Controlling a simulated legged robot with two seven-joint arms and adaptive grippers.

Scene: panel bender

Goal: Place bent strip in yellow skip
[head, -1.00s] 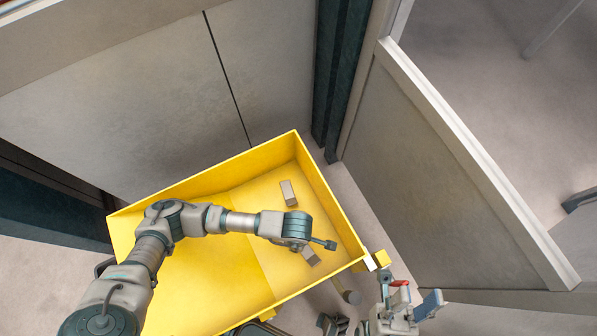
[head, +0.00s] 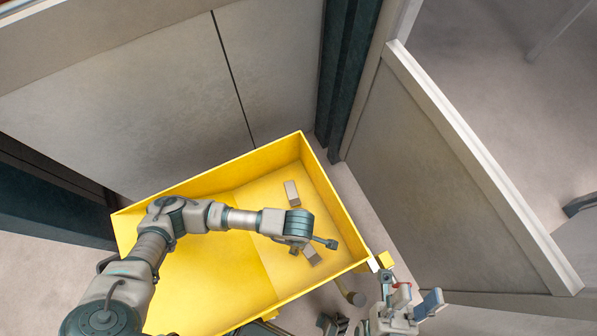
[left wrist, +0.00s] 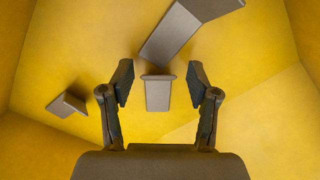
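The yellow skip (head: 194,299) stands in the middle of the head view. One grey bent strip (head: 292,194) lies on its floor toward the back, another (head: 312,257) close to my left gripper (head: 313,247). My left gripper is over the skip. In the left wrist view its fingers (left wrist: 160,76) are spread, with one bent strip (left wrist: 158,95) seen in the gap, clear of both fingers. A larger-looking strip (left wrist: 172,35) and a small one (left wrist: 67,104) also show there. My right gripper (head: 409,292) is outside the skip at lower right, its fingers apart.
A grey panel wall (head: 150,90) stands behind the skip and a low grey partition (head: 440,190) to its right. A dark post (head: 347,70) rises near the back corner. Bare floor lies beyond the partition.

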